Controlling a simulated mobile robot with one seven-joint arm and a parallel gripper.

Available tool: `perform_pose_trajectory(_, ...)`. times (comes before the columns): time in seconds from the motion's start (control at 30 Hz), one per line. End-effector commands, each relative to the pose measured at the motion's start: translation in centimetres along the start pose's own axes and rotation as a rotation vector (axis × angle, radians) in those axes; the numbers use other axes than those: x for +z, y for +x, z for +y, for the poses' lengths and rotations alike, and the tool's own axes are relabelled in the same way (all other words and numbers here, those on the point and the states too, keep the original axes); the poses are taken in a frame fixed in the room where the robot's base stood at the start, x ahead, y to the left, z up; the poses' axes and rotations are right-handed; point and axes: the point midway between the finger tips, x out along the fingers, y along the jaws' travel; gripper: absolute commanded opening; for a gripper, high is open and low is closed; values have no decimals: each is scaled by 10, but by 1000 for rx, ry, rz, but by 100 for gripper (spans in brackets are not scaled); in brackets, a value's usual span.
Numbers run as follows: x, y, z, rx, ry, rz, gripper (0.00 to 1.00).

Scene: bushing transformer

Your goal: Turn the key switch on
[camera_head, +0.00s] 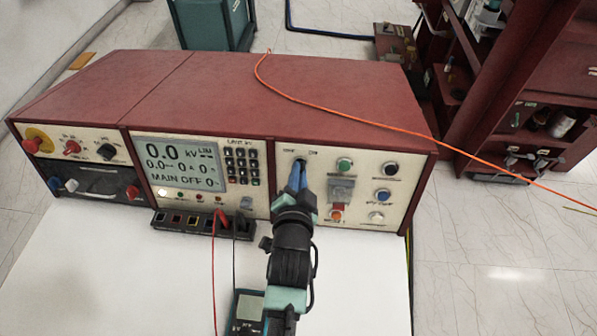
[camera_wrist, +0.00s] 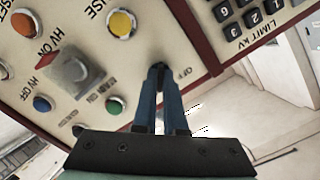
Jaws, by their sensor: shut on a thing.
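The key switch (camera_wrist: 157,70) is a small dark part on the cream right-hand panel of the red console, beside an "OFF" label in the wrist view, which shows the panel upside down. My gripper (camera_wrist: 158,88) has two blue fingers close together at the key, shut on it. In the head view my gripper (camera_head: 298,172) reaches the panel's upper left, and its fingers hide most of the key. The key's exact angle is hard to tell. The display (camera_head: 178,163) reads 0.0 kV and "MAIN OFF".
A green button (camera_head: 344,165), a grey square switch (camera_head: 341,190) and a blue button (camera_head: 383,195) sit right of my fingers. A strip of sockets (camera_head: 186,224) with red and black leads lies before the console. An orange cable (camera_head: 340,118) crosses its top.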

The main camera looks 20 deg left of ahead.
Motion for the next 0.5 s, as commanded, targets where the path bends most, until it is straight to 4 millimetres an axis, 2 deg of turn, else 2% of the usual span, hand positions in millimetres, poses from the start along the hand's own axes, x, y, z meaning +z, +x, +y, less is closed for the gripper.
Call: perform_pose_trajectory(0.5,1,0,1,-3,61,-1,0)
